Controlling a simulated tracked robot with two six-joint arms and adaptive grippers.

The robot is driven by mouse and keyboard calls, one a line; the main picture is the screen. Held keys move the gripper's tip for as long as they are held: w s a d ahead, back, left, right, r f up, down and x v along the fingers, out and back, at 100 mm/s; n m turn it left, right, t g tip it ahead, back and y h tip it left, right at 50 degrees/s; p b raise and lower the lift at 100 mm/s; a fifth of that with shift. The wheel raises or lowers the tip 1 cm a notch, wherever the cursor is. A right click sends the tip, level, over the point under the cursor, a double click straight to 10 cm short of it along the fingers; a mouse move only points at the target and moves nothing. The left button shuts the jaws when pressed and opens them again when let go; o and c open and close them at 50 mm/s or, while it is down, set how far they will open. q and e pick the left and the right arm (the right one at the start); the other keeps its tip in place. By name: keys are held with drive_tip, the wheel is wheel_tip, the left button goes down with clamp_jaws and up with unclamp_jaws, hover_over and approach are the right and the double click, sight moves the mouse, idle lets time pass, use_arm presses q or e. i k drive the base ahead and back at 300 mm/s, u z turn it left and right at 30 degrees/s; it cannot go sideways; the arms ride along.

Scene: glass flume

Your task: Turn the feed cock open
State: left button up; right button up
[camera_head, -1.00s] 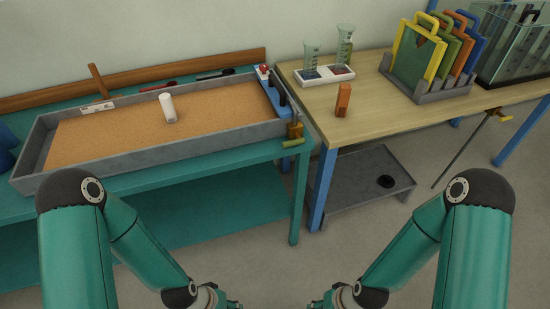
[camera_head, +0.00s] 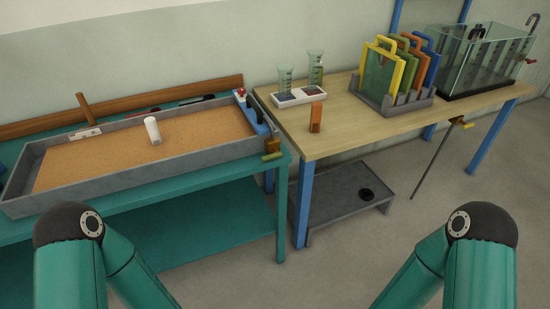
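A brass-coloured cock (camera_head: 271,146) with an olive-yellow lever (camera_head: 272,157) sits at the front right corner of the sand tray (camera_head: 190,158). Its lever lies roughly level, sticking out over the edge of the teal bench. Another yellow handle (camera_head: 467,125) shows on a brass fitting under the right table's front edge, with a thin grey rod hanging from it. I cannot tell for sure which one is the feed cock. Neither gripper is in view; only my upper arms show at the bottom left and bottom right, well away from both fittings.
A wooden table (camera_head: 340,124) carries an orange block (camera_head: 316,117), two beakers in a white holder (camera_head: 297,97), coloured panels in a grey rack (camera_head: 397,103) and a glass tank (camera_head: 483,62). A grey low platform (camera_head: 345,202) stands below. The floor in front is clear.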

sight(277, 154)
drive_tip(key=z, duration=0.15)
drive_tip(key=i, duration=0.9)
drive_tip(key=u, duration=1)
drive_tip(key=k, duration=0.6)
drive_tip(key=z, duration=0.1)
drive_tip(key=i, duration=0.5)
drive_tip(key=z, duration=0.05)
